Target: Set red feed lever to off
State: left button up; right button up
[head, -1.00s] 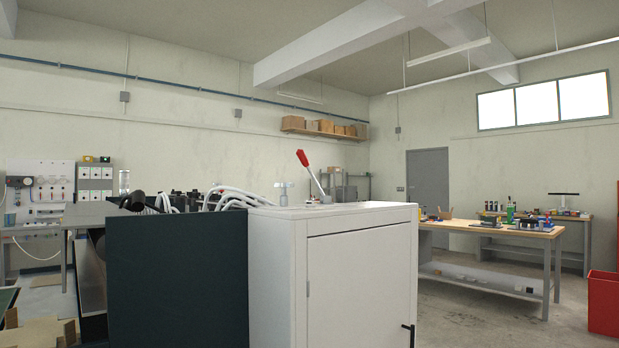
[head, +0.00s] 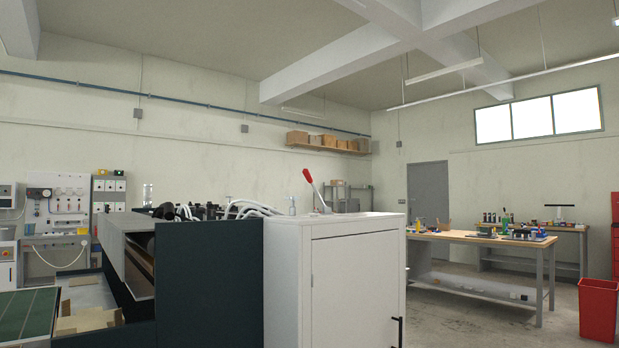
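The red feed lever (head: 309,178) stands on top of the white cabinet (head: 352,290) at the end of the machine. Its red grip is at the upper end and its thin metal shaft leans up to the left from the cabinet top. The lever's base is partly hidden by the cabinet's top edge. No markings for its positions can be read from here. Neither of my grippers shows in the head view.
The dark machine body (head: 210,285) adjoins the cabinet on the left, with white hoses (head: 250,208) above it. A wooden-topped workbench (head: 485,238) and a red bin (head: 599,310) stand to the right. Concrete floor is open between cabinet and bin.

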aim_at(308, 178)
jog(key=z, duration=1.85)
jog(key=k, duration=0.15)
jog(key=u, duration=2.9)
jog(key=i, duration=1)
jog(key=z, duration=0.2)
